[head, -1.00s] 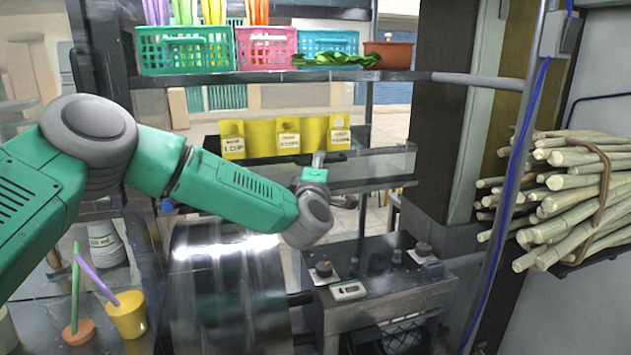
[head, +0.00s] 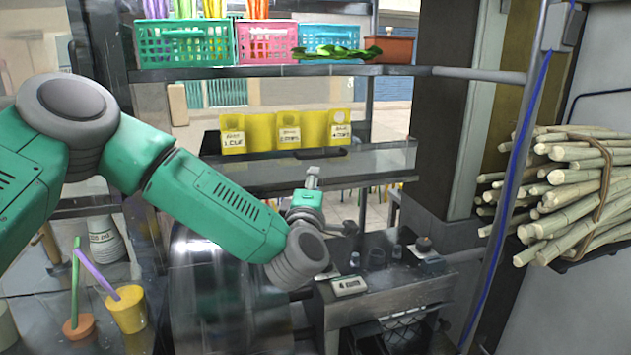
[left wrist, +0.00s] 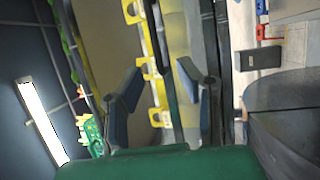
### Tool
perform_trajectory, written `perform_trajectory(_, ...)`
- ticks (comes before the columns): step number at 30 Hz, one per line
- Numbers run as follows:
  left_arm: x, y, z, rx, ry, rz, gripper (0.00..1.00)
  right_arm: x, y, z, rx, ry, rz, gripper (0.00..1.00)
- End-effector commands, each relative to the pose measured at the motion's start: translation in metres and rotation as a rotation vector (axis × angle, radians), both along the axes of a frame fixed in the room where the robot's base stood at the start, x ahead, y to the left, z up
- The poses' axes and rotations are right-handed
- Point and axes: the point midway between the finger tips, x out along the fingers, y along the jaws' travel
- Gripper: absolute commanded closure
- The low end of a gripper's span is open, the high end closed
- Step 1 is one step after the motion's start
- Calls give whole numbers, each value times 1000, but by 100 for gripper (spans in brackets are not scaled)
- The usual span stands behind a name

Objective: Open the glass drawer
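The glass drawer (head: 385,162) is a clear panel with a dark frame below the yellow cup holders, in the middle of the head view. It looks shut, though my arm hides part of its left side. My left gripper (head: 312,181) is in front of the drawer's lower edge, pointing away from me. In the left wrist view its two dark fingers (left wrist: 160,95) are spread apart with nothing held between them. I cannot tell whether they touch the drawer. The yellow holders show sideways beyond the fingers. My right gripper is not in view.
Yellow cup holders (head: 288,133) stand above the drawer. A shelf (head: 450,72) with coloured baskets is higher up. A metal press (head: 375,300) with knobs lies below my wrist. Sugarcane bundles (head: 570,195) sit at the right, behind a grey pole (head: 510,180).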

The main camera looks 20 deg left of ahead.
Motion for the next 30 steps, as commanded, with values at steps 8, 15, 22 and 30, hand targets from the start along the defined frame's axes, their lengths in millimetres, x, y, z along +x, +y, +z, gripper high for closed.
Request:
perform_trajectory(8, -19, -13, -6, 4, -7, -8, 69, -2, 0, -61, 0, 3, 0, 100)
perform_trajectory(15, -14, -10, 2, 2, -5, -1, 69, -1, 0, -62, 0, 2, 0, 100)
perform_trajectory(22, 29, -2, 10, 3, -5, 0, 69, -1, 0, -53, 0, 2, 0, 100)
perform_trajectory(30, 81, 9, 19, 3, -5, 0, 69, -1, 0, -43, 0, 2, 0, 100)
